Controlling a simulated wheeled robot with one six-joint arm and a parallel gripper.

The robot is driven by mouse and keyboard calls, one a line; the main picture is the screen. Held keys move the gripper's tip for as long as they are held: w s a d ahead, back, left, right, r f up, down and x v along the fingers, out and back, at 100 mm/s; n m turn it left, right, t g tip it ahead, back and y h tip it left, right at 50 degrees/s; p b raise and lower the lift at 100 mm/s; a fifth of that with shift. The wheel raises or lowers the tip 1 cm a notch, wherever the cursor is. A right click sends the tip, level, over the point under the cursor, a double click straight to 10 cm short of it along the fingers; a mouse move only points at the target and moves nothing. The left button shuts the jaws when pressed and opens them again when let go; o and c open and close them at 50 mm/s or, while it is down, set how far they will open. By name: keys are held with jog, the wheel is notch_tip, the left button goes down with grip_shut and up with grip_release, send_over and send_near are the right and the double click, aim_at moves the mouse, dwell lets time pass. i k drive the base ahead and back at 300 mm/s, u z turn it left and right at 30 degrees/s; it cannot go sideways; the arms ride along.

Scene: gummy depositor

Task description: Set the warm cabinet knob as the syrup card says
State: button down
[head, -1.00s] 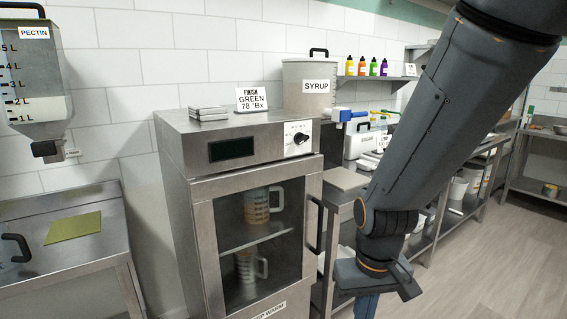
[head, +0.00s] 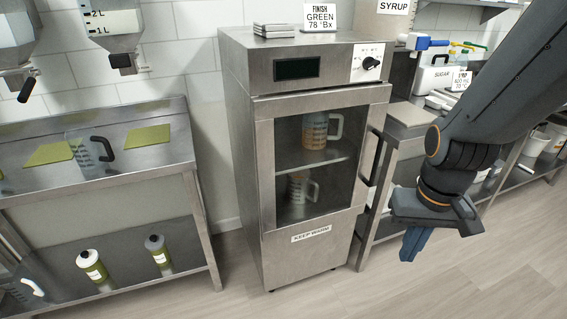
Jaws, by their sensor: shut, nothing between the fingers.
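The warm cabinet (head: 310,165) is a steel box with a glass door and a "KEEP WARM" label. Its black knob (head: 371,62) sits on a white dial plate at the top right of the front; the marks are too small to read. The syrup container (head: 378,22) stands behind the cabinet's right side. My gripper (head: 411,245) is shut and empty, pointing down, right of the cabinet and well below the knob.
A card (head: 320,15) on the cabinet top reads "FINISH GREEN 78 °Bx". Measuring jugs (head: 314,130) stand behind the glass. The door handle (head: 372,158) sticks out on the right. A steel bench (head: 150,172) stands left; floor in front is clear.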

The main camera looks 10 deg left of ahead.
aim_at(370, 63)
jog(key=u, duration=1.75)
jog(key=k, duration=0.75)
jog(key=z, duration=0.9)
jog(key=i, duration=0.45)
jog(key=u, duration=0.05)
